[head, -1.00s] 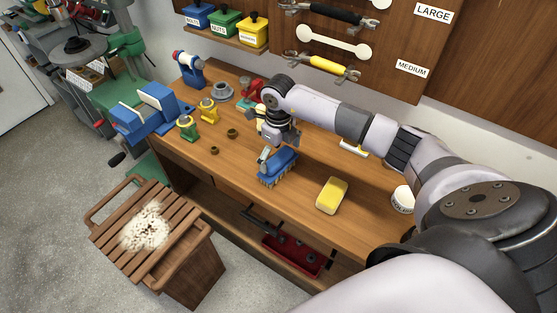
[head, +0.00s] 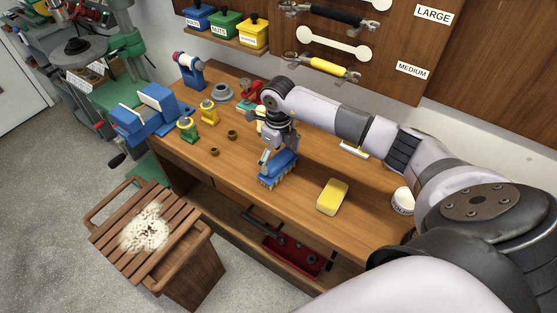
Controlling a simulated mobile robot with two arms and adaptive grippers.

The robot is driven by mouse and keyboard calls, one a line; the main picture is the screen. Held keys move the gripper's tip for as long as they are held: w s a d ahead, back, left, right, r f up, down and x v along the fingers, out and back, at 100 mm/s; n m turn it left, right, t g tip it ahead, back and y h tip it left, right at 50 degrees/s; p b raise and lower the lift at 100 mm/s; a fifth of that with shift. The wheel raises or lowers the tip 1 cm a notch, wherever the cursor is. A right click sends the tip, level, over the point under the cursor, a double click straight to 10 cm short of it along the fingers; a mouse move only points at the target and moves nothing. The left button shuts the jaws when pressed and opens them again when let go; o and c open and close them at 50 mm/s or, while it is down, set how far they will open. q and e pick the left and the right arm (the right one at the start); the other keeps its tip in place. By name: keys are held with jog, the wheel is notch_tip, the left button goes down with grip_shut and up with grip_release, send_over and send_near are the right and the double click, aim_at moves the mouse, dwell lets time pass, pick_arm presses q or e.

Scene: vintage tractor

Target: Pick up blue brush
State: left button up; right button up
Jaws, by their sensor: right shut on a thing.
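The blue brush (head: 274,178) is on the wooden workbench (head: 240,188), near its front edge, with its bristles facing down. My right gripper (head: 277,160) reaches down over it from the right and is shut on the upper part of the brush. The fingers cover part of the brush's top. I cannot tell whether the bristles still touch the bench. My left gripper is not in the head view.
A yellow sponge (head: 332,196) lies right of the brush. A blue vise (head: 148,112) and small green and yellow parts (head: 209,111) stand left. A slatted wooden stool (head: 185,222) is in front. A red tray (head: 294,256) sits on the lower shelf.

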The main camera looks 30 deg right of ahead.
jog(key=shift+r, duration=0.1)
notch_tip(320, 180, up, 14)
jog(key=b, duration=0.5)
notch_tip(320, 180, up, 6)
send_over(278, 158)
jog(key=shift+p, duration=0.4)
jog(key=o, duration=0.7)
jog(key=c, duration=0.8)
